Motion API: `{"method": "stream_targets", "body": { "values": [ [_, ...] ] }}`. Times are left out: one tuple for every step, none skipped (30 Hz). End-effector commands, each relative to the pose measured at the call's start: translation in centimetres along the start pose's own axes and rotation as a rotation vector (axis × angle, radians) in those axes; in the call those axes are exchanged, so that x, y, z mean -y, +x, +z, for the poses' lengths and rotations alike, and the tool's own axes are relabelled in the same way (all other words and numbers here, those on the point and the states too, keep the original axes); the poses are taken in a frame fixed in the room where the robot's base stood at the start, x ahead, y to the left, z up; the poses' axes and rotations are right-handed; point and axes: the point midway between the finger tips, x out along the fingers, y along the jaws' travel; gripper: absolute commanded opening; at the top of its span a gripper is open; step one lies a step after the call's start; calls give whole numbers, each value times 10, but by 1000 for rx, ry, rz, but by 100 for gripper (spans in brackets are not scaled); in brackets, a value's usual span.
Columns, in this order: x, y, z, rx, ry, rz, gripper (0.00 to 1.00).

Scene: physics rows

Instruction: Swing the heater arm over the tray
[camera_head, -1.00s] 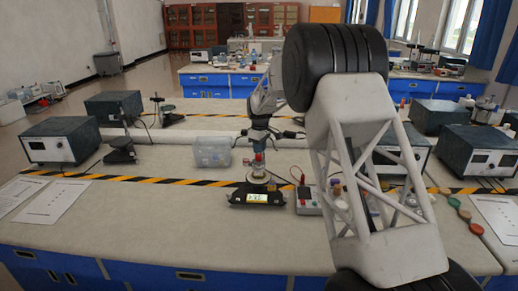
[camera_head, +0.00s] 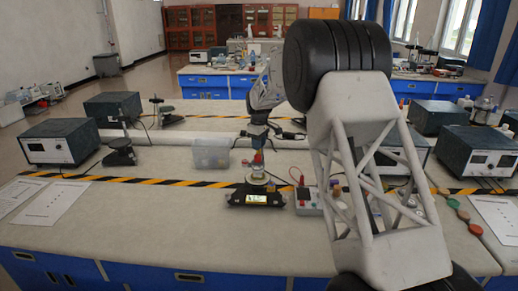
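My gripper (camera_head: 257,149) points down, small in the picture, just above a black balance with a lit display (camera_head: 256,198). A small item with a red top (camera_head: 257,160) and a paler, greenish lower part stands over the balance's round pan, right under my fingers. I cannot tell whether the fingers touch it or how far apart they are. I cannot clearly make out a heater arm. No tray is plain to see; a clear plastic box (camera_head: 211,153) stands left of my gripper. My own arm link hides part of the bench to the right.
A control box with knobs and leads (camera_head: 307,201) stands right of the balance. A dark instrument (camera_head: 60,141) and a small stand (camera_head: 119,152) are at the left. Another instrument (camera_head: 479,152) is at the right. Papers (camera_head: 47,200) lie at the left.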

Motion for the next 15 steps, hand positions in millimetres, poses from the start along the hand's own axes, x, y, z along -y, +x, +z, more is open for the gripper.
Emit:
{"method": "stream_targets", "body": {
  "values": [
    [0,-8,0,-2,0,2,32],
    [0,-12,0,-2,0,2,32],
    [0,-17,0,-1,0,2,32],
    [0,-22,0,-1,0,2,32],
    [0,-26,0,-2,0,2,32],
    [0,-30,0,-2,0,2,32],
    [0,-34,0,-2,0,2,32],
    [0,-37,0,-2,0,2,32],
    [0,-41,0,-1,0,1,32],
    [0,-43,0,-1,0,1,32],
    [0,-45,0,-1,0,1,32],
    [0,-48,0,-1,0,1,32],
    [0,-49,0,-1,0,1,32],
    [0,-50,0,-1,0,1,32],
    [0,-51,0,-1,0,1,32]
  ]
}}
